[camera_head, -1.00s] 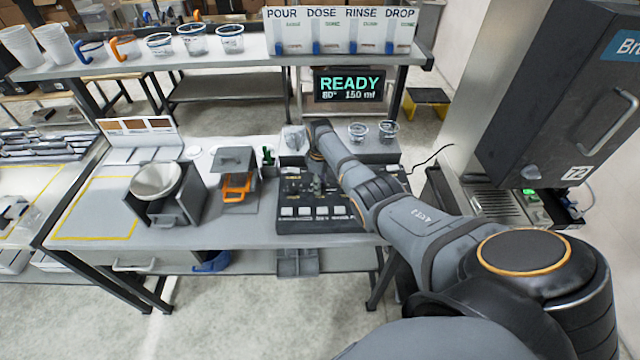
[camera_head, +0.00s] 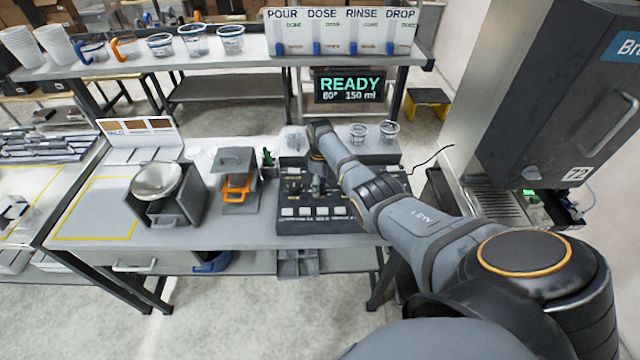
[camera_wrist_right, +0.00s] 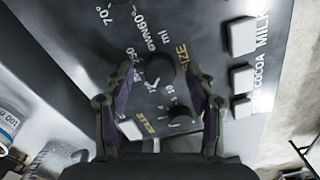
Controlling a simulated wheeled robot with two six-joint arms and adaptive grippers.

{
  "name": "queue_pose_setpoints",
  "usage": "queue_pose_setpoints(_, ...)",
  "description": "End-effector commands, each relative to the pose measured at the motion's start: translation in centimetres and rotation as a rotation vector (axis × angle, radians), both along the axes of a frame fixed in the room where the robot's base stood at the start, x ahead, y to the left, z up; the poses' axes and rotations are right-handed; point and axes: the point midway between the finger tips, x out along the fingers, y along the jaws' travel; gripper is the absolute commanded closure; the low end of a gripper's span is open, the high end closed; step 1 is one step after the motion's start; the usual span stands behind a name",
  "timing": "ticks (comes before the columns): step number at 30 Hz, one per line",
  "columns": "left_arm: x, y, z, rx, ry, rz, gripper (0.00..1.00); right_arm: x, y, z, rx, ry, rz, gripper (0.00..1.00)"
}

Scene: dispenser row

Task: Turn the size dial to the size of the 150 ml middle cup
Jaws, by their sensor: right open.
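The dark size dial (camera_wrist_right: 160,72) shows in the right wrist view on the black control panel (camera_wrist_right: 75,25). The word SIZE, ml and partly covered numbers surround it. My right gripper (camera_wrist_right: 156,74) is open with a finger on each side of the dial; contact cannot be told. In the head view the right gripper (camera_head: 318,184) is over the panel (camera_head: 288,227), and my arm hides part of it. The screen (camera_head: 349,88) reads READY, 80° and 150 ml. Three clear cups stand on the upper shelf, including the middle one (camera_head: 194,42); their sizes are unreadable. My left gripper is not in view.
Square white buttons (camera_wrist_right: 243,37) line the panel near the right finger. Clear cups (camera_head: 358,133) stand behind the panel. An orange-handled device (camera_head: 236,180) and a metal bowl (camera_head: 157,181) stand left of it. A dark machine (camera_head: 555,90) rises at the right.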

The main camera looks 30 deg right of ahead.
Motion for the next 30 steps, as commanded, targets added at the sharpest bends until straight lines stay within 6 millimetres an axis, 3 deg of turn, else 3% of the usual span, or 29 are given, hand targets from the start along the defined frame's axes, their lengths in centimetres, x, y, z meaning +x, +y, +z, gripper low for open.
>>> queue_pose_setpoints(5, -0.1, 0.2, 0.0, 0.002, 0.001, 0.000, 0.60, 0.0, -0.1, 1.1, -0.002, -0.001, 0.000, 0.44)
queue_pose_setpoints(18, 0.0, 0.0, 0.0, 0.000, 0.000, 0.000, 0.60, 0.1, 0.0, 10.7, 0.000, -0.003, 0.000, 0.44)
queue_pose_setpoints(22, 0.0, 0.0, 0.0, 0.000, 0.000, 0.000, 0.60, 0.0, 0.0, 11.8, -0.001, -0.001, 0.000, 0.44)
queue_pose_setpoints(30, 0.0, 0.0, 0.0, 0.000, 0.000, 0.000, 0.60, 0.0, 0.0, 12.0, -0.001, 0.001, 0.000, 0.44)
